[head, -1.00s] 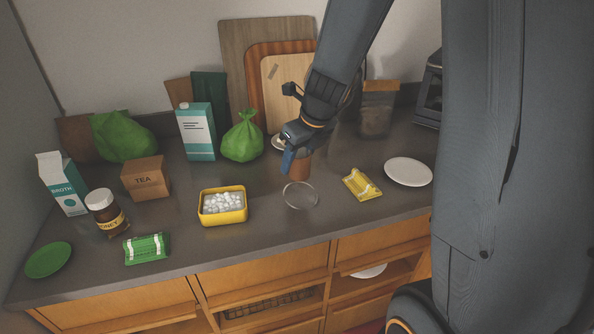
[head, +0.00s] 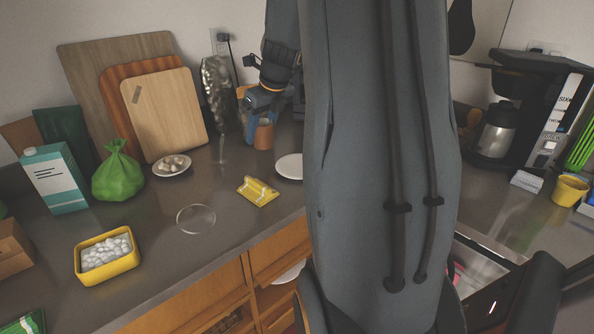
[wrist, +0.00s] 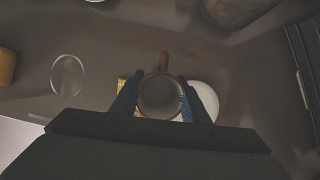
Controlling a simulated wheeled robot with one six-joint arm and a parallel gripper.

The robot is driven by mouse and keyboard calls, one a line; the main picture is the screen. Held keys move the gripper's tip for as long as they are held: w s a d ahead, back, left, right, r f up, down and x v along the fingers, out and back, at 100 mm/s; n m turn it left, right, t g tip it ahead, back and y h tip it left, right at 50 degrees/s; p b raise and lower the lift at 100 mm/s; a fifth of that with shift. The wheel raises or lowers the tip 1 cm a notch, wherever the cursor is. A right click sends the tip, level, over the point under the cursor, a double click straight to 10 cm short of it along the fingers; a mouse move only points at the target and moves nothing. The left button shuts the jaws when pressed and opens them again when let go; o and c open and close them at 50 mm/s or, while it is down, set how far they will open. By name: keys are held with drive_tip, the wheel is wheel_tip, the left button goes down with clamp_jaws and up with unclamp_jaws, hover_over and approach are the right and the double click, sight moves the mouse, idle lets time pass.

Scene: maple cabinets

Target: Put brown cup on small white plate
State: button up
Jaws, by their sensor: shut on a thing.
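My gripper (head: 262,122) is shut on the brown cup (head: 264,138), with its blue fingers on either side of it. In the wrist view the cup (wrist: 160,97) is upright between the fingers, seen from above, with its handle (wrist: 164,62) pointing up the picture. The white plate (head: 289,166) lies on the counter, to the right of and nearer than the cup in the head view. In the wrist view the plate (wrist: 206,98) is partly hidden by the right finger. The cup is beside the plate in both views; its height above the counter is unclear.
A yellow packet (head: 258,191) lies in front of the plate. A clear glass dish (head: 196,219) and a plate of pale pieces (head: 172,166) lie left. My arm hides the counter right of the plate.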

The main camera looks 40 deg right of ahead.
drive_tip(key=m+b, duration=0.1)
drive_tip(key=m, duration=0.1)
hover_over(293, 161)
drive_tip(key=s, duration=0.2)
drive_tip(key=shift+h, duration=0.4)
drive_tip(key=shift+a+f+p, duration=0.1)
drive_tip(key=shift+f+p, duration=0.5)
drive_tip(key=shift+f, duration=4)
drive_tip(key=shift+f, duration=0.15)
drive_tip(key=o, duration=1.2)
drive_tip(key=shift+c, duration=0.2)
